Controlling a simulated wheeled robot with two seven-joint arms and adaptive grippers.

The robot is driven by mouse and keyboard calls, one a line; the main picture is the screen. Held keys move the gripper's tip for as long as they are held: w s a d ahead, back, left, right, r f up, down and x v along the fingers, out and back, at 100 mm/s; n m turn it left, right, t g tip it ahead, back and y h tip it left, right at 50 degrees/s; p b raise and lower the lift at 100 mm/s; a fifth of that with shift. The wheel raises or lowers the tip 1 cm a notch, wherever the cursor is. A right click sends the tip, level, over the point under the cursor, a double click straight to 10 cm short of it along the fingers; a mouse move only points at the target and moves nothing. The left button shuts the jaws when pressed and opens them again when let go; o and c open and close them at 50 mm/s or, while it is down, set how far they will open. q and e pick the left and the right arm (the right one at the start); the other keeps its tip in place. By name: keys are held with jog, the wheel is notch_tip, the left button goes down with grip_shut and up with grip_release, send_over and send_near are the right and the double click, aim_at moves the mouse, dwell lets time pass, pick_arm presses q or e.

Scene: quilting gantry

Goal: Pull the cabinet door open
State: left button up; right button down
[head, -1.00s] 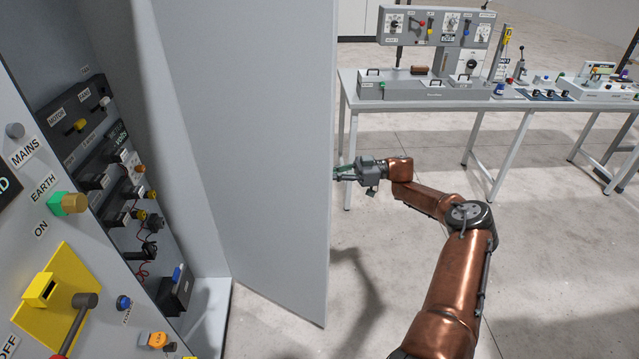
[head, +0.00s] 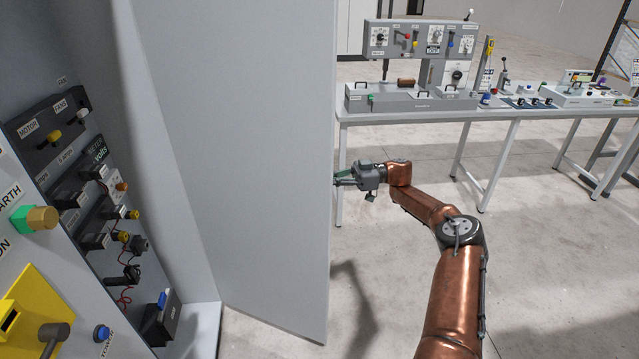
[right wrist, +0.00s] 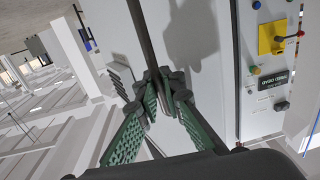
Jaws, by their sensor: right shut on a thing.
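The grey cabinet door (head: 240,150) stands wide open in the head view, its inner face towards me and its free edge near the picture's middle. My right gripper (head: 342,180) is just beyond that edge, on the door's outer side, and its fingertips are partly hidden by the door. In the right wrist view, the fingers of my right gripper (right wrist: 163,92) are closed around a dark handle bar (right wrist: 142,40) on the light door face. The open cabinet interior (head: 150,200) shows at left in the head view. My left gripper is in neither view.
A panel of switches and sockets (head: 90,190) lines the cabinet at left, beside a yellow switch (head: 35,310). A workbench with control boxes (head: 430,112) stands behind my right arm. The concrete floor between door and bench is clear.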

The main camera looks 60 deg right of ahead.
jog(key=shift+f, duration=0.15)
jog(key=c, duration=2.3)
grip_release()
jog(key=shift+s+d, duration=0.15)
jog(key=shift+o, duration=1.1)
jog(key=v, duration=0.7)
jog(key=shift+d, duration=0.1)
